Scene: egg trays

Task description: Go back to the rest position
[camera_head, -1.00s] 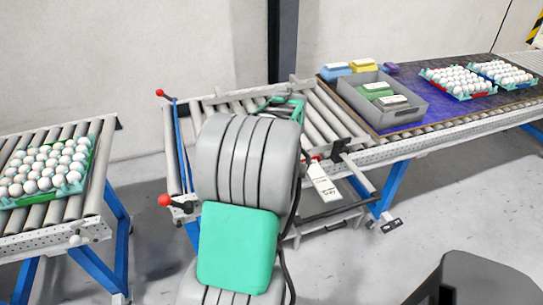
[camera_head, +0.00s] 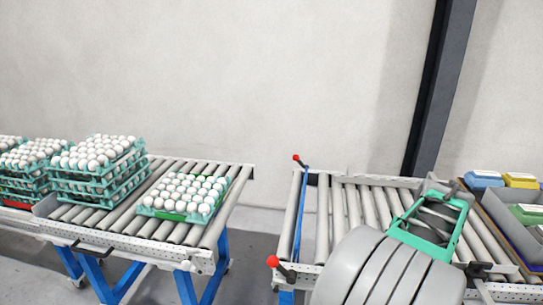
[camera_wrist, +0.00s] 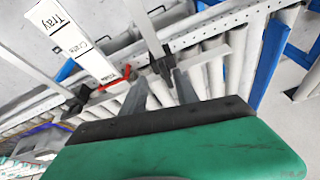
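In the wrist view my gripper (camera_wrist: 160,74) shows its two grey fingers apart with nothing between them, above a roller conveyor. The green and black part at the bottom of that view is my own gripper body. In the head view my grey arm rises from the lower right over the middle conveyor (camera_head: 345,200). Its green-framed end is above the rollers, and the fingers cannot be made out there.
Left, a roller conveyor (camera_head: 205,238) holds a single egg tray (camera_head: 150,211) and stacked egg trays (camera_head: 75,190). A floor gap separates the conveyors. A grey crate (camera_head: 495,205) is at the right edge. A white label strip (camera_wrist: 85,35) hangs near the gripper.

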